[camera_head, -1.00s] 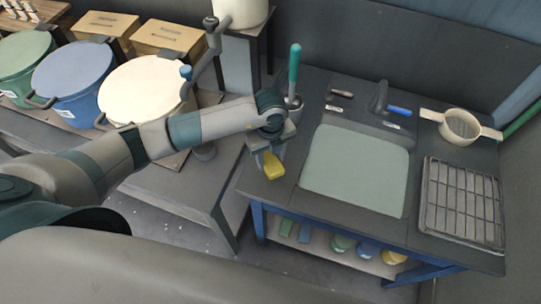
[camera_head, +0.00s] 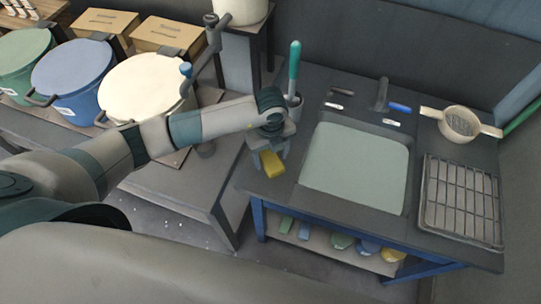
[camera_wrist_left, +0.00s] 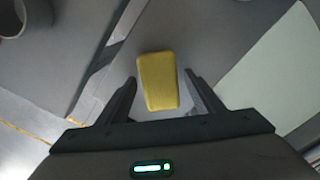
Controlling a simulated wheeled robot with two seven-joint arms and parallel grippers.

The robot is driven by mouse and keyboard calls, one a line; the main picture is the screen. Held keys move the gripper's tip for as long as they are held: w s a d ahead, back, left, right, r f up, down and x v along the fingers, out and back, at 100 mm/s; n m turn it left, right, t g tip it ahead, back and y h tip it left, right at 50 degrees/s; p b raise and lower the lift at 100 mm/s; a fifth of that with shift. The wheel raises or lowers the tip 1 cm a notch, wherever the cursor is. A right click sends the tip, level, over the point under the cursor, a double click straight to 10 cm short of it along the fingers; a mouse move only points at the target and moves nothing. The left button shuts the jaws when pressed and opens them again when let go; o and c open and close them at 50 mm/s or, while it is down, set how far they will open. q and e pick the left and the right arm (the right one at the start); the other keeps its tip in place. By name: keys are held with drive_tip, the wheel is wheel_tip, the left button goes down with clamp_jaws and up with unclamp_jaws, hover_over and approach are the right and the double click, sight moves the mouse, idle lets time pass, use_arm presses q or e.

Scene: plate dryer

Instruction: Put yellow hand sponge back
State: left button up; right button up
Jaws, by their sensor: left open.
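The yellow hand sponge (camera_head: 271,163) lies on the dark counter left of the sink. In the left wrist view the sponge (camera_wrist_left: 159,81) is between the two fingers, with a gap on each side, its far part beyond the fingertips. My left gripper (camera_head: 268,152) points down over the sponge and is open; it also shows in the left wrist view (camera_wrist_left: 158,78). On the lower shelf a green sponge (camera_head: 286,225) and a blue sponge (camera_head: 304,230) lie side by side. My right gripper is not in view.
The sink (camera_head: 355,168) is right of the sponge. A holder with a green-handled brush (camera_head: 294,62) stands behind the gripper. A drying rack (camera_head: 460,200) and a strainer (camera_head: 460,124) are at the right. Green, blue and yellow round items lie on the lower shelf (camera_head: 320,238).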

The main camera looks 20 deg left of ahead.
sight(271, 158)
use_arm(q)
drive_tip(key=shift+r, duration=0.25)
drive_tip(key=shift+r+b, duration=0.4)
drive_tip(key=shift+b, duration=0.05)
wheel_tip(271, 158, up, 11)
drive_tip(key=b, duration=0.4)
drive_tip(key=shift+f, duration=0.1)
